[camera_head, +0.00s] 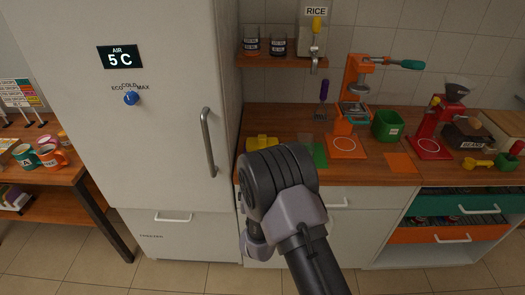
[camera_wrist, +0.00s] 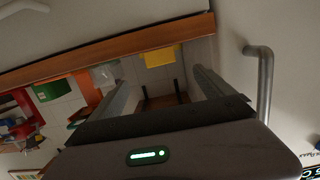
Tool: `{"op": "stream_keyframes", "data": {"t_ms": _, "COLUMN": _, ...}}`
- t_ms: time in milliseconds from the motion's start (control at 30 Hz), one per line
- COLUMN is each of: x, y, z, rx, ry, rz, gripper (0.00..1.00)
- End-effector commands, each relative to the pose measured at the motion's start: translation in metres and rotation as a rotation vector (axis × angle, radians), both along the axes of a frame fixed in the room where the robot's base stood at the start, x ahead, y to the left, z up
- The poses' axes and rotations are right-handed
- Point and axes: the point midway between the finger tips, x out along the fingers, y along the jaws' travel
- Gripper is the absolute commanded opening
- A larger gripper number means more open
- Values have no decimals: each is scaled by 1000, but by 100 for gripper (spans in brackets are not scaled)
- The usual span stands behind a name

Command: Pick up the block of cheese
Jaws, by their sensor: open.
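A yellow block-like thing (camera_head: 262,142) lies on the wooden counter beside the fridge, just behind my arm in the head view. It looks like the cheese, but its details are too small to be sure. In the wrist view a yellow block (camera_wrist: 160,56) shows at the counter's edge, just beyond the fingertips. My gripper (camera_wrist: 162,78) is open, with its two fingers apart and nothing between them. The yellow block appears beyond the gap between the fingers, not touching them. In the head view my arm's wrist hides the fingers.
The fridge (camera_head: 165,90) with its vertical handle (camera_head: 208,142) stands close on the left. A green card (camera_head: 320,155), an orange press (camera_head: 352,90), a green bin (camera_head: 387,125) and a red machine (camera_head: 430,130) occupy the counter (camera_head: 375,177). Shelf jars (camera_head: 252,45) are above.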

Motion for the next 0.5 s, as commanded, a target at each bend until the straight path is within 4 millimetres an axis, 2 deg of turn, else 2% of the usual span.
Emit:
{"op": "stream_keyframes", "data": {"t_ms": 67, "x": 11, "y": 0, "z": -5, "rx": -5, "ry": -9, "rz": 1, "gripper": 92}}
{"op": "stream_keyframes", "data": {"t_ms": 300, "x": 81, "y": 0, "z": -18, "rx": -5, "ry": -9, "rz": 1, "gripper": 92}}
{"op": "stream_keyframes", "data": {"t_ms": 400, "x": 102, "y": 0, "z": -20, "rx": -6, "ry": -8, "rz": 2, "gripper": 92}}
{"op": "stream_keyframes", "data": {"t_ms": 500, "x": 114, "y": 0, "z": -21, "rx": -6, "ry": -6, "rz": 2, "gripper": 92}}
